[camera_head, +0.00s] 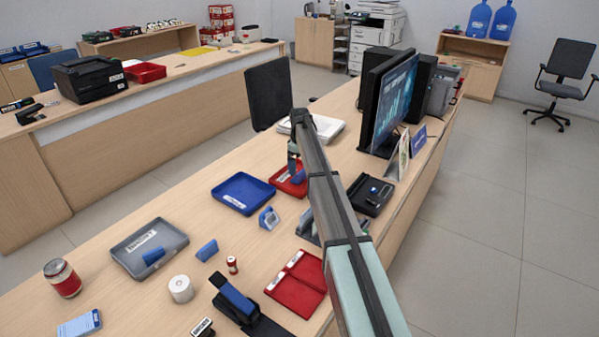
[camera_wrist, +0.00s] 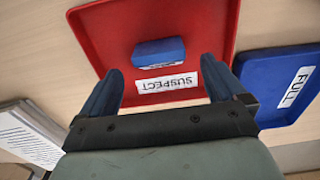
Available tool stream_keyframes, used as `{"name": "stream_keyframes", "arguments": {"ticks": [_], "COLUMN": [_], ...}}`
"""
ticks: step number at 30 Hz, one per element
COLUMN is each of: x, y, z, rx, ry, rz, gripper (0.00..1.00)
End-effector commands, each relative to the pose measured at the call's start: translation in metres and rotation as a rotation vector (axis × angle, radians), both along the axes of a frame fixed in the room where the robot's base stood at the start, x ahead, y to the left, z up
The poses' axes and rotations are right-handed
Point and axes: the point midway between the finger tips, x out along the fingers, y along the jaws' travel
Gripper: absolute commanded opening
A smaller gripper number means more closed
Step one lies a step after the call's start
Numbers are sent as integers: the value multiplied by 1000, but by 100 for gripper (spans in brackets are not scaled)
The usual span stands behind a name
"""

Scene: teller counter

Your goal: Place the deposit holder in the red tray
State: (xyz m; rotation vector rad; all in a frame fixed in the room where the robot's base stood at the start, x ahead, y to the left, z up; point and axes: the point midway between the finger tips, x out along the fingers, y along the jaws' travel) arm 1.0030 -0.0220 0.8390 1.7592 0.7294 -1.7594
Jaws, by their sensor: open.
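The red tray (camera_head: 281,180) lies on the near counter, partly hidden by my arm in the head view. In the wrist view the red tray (camera_wrist: 98,35) carries a white label reading SUSPECT. A blue block-like holder (camera_wrist: 159,52) lies inside it, with a white strip on its edge too small to read; I cannot confirm that it is the deposit holder. My gripper (camera_wrist: 161,82) is open over the tray, its fingers apart on either side of the label, with nothing between them. In the head view my gripper (camera_head: 293,155) is above the tray.
A blue tray (camera_head: 239,193) labelled FULL sits beside the red one. A grey tray (camera_head: 128,246) holds a similar blue block (camera_head: 153,257), and another blue block (camera_head: 207,250) lies beside it. A paper stack (camera_head: 325,125) and monitor (camera_head: 393,100) stand beyond.

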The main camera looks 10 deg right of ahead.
Motion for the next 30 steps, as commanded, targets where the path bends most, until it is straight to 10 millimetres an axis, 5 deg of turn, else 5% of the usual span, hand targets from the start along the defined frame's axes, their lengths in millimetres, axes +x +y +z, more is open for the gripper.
{"name": "stream_keyframes", "arguments": {"ticks": [12, 30], "x": [0, 0], "y": [0, 0], "z": [65, 75], "rx": [0, 0], "ry": [0, 0], "rz": [0, 0], "gripper": [97, 97]}}
